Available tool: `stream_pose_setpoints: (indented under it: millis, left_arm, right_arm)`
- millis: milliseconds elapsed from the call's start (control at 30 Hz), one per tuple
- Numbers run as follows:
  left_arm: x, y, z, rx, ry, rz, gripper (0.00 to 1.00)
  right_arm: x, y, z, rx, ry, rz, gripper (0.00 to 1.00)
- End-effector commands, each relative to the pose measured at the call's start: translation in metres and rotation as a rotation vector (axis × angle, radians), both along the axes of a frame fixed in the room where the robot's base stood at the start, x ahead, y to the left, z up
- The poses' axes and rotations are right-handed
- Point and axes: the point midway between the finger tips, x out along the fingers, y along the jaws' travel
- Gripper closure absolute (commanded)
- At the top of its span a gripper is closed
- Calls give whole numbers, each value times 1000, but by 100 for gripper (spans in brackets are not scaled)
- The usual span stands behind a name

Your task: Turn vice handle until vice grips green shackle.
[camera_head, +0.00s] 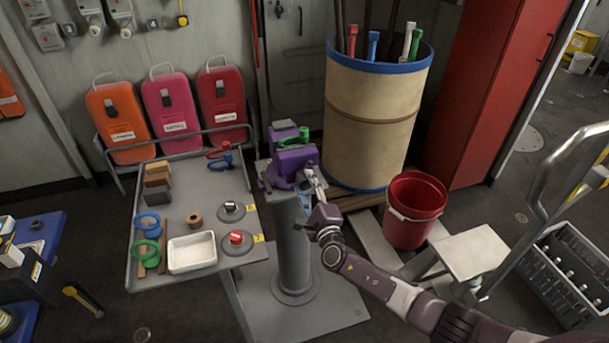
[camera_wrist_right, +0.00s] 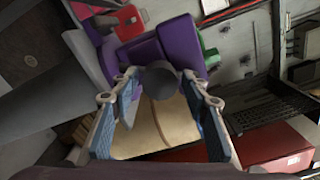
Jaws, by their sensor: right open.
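The purple vice (camera_head: 295,160) stands on top of a grey pedestal (camera_head: 293,245). It also shows in the right wrist view (camera_wrist_right: 180,42). The green shackle (camera_head: 290,141) is at the vice's upper part; whether the jaws touch it I cannot tell. In the right wrist view a green part (camera_wrist_right: 208,42) shows beside the purple body. My right gripper (camera_head: 312,183) is at the vice's near right side. In the wrist view its open fingers (camera_wrist_right: 160,78) lie either side of a dark round knob (camera_wrist_right: 159,82), apparently the handle's end. Contact is unclear. My left gripper is out of view.
A grey table (camera_head: 178,205) left of the vice carries a white tray (camera_head: 192,252), blue and green rings and a red shackle (camera_head: 221,155). A tan barrel (camera_head: 372,120) stands behind right. A red bucket (camera_head: 414,210) and a white step (camera_head: 468,252) are to the right.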

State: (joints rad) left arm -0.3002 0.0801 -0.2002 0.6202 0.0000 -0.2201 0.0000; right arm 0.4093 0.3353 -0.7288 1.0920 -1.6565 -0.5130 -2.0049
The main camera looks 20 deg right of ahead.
Motion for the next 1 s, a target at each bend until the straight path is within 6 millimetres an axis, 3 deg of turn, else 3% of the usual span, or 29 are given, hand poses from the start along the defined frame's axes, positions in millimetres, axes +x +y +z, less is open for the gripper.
stream_pose_setpoints:
  millis: [33,333,633,1000]
  left_arm:
    - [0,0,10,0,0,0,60]
    - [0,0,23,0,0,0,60]
    - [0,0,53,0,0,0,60]
    - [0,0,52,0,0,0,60]
  right_arm:
    - [0,0,5,-73,-2,0,58]
    - [0,0,3,-313,-10,0,58]
    - [0,1,3,-854,-29,1,58]
    - [0,0,0,-932,-32,0,58]
